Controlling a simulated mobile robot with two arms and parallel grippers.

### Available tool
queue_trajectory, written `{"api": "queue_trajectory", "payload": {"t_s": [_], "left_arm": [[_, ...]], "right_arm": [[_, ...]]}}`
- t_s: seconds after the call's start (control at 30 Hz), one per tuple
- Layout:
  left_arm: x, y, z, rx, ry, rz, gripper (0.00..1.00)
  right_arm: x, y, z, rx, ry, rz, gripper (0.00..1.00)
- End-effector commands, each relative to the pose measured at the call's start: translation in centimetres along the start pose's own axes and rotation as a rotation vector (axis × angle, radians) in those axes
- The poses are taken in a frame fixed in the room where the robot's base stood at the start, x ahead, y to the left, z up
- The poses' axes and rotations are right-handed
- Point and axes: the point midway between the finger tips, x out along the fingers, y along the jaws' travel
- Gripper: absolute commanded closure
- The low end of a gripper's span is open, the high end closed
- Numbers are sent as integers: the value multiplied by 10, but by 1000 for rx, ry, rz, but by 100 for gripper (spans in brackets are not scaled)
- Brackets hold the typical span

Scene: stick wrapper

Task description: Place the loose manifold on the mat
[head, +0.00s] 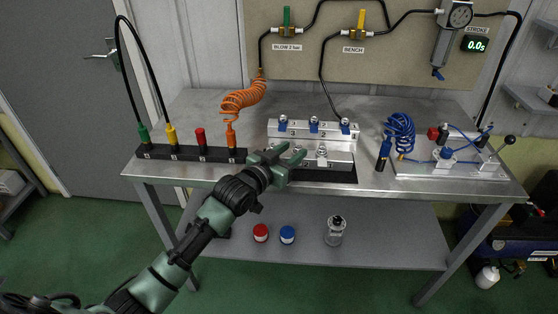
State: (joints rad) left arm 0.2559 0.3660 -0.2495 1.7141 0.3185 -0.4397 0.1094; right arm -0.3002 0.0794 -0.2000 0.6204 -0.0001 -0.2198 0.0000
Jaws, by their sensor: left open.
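A silver manifold block (340,160) with round fittings on top lies near the front edge of the metal bench. Another silver block (285,131) with several blue-handled valves stands right behind it; I cannot tell whether the two are joined. A black mat (325,176) shows as a dark strip along the front of the front block, which seems to rest on or against it. My left gripper (291,157), with green fingers, is open at the left end of the front block, covering part of it. I cannot tell whether it touches. My right gripper is out of view.
A black rail (222,154) with coloured plugs lies left on the bench (375,185). An orange coiled hose (244,98) rises behind it. A blue coiled hose (400,135) and a pneumatic board (440,170) stand right. Clear bench shows between the manifold and that board.

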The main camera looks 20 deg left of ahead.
Motion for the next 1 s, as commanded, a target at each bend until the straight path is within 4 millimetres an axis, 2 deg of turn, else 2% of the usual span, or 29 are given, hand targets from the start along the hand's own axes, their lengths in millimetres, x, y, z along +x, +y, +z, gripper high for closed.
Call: {"api": "queue_trajectory", "payload": {"t_s": [0.3, 0.5, 0.67, 1.0], "left_arm": [[-69, 0, 1, 3, -1, 1, 59], [-97, 0, 1, 1, -1, 0, 59], [-105, 0, 0, 2, 0, 0, 59], [-105, 0, 0, 1, 0, 0, 59]], "right_arm": [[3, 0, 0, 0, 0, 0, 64], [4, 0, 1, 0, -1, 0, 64], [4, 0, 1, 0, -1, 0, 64], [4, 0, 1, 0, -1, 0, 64]]}}
